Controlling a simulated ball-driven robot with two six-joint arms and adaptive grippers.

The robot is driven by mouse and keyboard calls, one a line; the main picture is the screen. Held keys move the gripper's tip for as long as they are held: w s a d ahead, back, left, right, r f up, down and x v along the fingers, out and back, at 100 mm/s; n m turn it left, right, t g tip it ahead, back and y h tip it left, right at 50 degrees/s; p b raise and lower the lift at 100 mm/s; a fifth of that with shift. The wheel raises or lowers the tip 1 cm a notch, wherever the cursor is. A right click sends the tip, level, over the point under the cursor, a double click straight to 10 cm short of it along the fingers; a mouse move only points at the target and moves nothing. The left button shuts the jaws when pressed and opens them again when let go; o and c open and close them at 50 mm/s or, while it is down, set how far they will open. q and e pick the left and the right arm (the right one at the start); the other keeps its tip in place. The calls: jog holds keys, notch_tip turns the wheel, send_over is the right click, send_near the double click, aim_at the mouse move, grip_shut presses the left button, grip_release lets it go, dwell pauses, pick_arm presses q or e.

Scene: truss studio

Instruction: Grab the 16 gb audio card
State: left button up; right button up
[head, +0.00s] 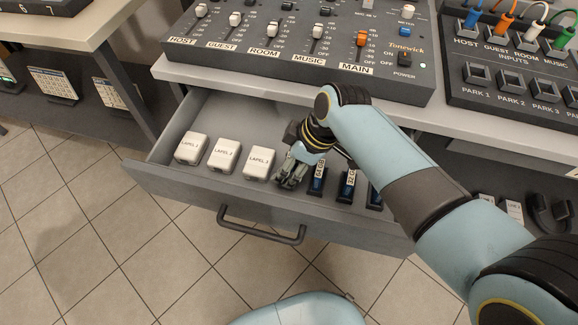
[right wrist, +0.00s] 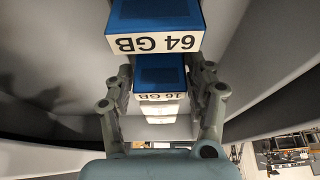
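The 16 GB card (right wrist: 160,78), blue with a white label, stands in the open drawer (head: 262,208). In the right wrist view it lies between the two fingers of my right gripper (right wrist: 164,88), which are spread on either side of it with a small gap showing. In the head view my right gripper (head: 290,176) reaches down into the drawer and hides this card. The 64 GB card (head: 318,181) is just right of the gripper; in the right wrist view it (right wrist: 155,25) looms closer to the camera. My left gripper is not in view.
White lapel packs (head: 225,156) stand in a row left of the gripper. More blue cards, one (head: 347,186) marked 32 GB, stand to the right, partly under my arm. The mixer (head: 300,45) sits on the desk (head: 172,72) above the drawer.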

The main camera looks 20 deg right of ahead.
jog(key=c, duration=0.6)
jog(key=shift+c, duration=0.2)
